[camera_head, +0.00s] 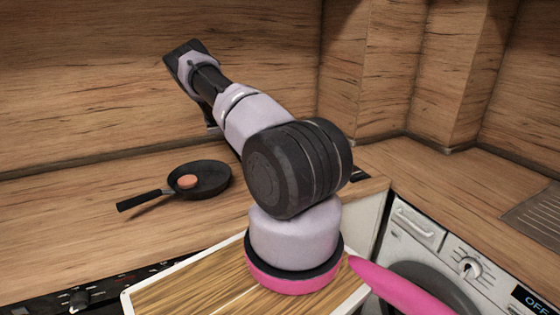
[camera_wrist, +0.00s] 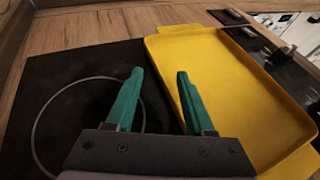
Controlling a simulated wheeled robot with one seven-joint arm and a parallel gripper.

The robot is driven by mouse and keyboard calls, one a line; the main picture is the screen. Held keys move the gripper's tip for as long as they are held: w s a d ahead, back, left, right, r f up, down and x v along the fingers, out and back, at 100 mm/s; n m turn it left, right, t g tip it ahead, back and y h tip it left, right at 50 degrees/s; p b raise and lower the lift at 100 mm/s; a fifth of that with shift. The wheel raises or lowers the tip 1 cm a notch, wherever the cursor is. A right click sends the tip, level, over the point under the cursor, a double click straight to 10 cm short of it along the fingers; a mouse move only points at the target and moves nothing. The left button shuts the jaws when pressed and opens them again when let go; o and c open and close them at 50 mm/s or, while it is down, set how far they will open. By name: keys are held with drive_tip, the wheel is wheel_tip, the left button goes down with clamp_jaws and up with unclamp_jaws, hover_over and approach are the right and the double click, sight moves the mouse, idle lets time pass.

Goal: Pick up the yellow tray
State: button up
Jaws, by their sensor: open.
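The yellow tray (camera_wrist: 235,85) lies flat on the right side of the wrist view, with a raised rim and a tab-like handle at its far and near ends. My gripper (camera_wrist: 159,72) has two green fingers, spread apart with nothing between them. The fingers are over the black hob, just left of the tray. The right finger overlaps the tray's left edge in the picture; whether it touches cannot be told. In the head view my arm reaches toward the back wall, and the tray and fingertips cannot be made out.
The black hob (camera_wrist: 75,85) with a ring mark lies left of the tray. A black frying pan (camera_head: 212,176) holding a round brown item (camera_head: 187,182) is on the wooden worktop (camera_head: 85,205). A white washing machine (camera_head: 425,245) stands at right. The wooden splashback (camera_head: 95,70) closes off the back.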

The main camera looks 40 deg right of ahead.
drive_tip(key=shift+x, duration=1.2)
clamp_jaws()
drive_tip(key=shift+s+f, duration=0.1)
